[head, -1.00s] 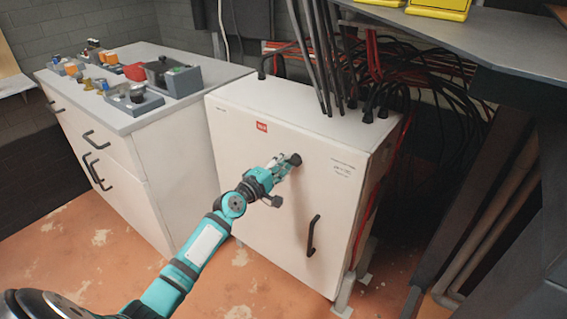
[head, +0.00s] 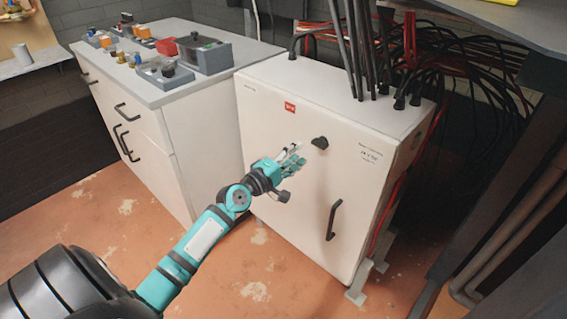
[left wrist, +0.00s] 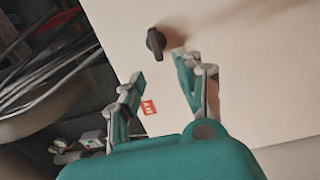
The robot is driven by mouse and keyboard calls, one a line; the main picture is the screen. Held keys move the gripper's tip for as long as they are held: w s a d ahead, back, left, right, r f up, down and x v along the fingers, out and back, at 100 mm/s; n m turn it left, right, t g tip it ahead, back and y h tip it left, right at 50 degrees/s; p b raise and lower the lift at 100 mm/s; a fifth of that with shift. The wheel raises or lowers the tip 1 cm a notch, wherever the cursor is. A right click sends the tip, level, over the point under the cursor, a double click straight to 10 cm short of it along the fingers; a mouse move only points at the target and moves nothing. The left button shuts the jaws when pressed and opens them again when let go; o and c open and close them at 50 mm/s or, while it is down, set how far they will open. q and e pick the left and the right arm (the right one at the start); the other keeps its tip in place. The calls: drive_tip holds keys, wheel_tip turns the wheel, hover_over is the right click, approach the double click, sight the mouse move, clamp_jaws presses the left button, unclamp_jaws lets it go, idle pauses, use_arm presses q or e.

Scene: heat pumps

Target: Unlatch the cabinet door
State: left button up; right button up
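The white cabinet (head: 290,200) stands on the floor with its door facing me. A black knob-like latch (head: 319,143) sits at the upper middle of the door, and a black bar handle (head: 334,220) is lower right. The door looks closed. My left gripper (head: 294,158) is just left of and below the latch, apart from it. In the left wrist view the latch (left wrist: 156,41) is beyond the open fingers (left wrist: 160,82), with nothing between them. The white cabinet door (left wrist: 235,40) fills the right of that view. My right gripper is not in view.
A white drawer unit (head: 185,150) with switches and small devices on top stands left of the cabinet. Black cables (head: 360,50) rise from the cabinet top. A dark table frame (head: 500,170) is at the right. The floor in front is clear.

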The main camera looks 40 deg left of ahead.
use_arm(q)
drive_tip(key=s, duration=0.5)
drive_tip(key=shift+s+a, duration=0.4)
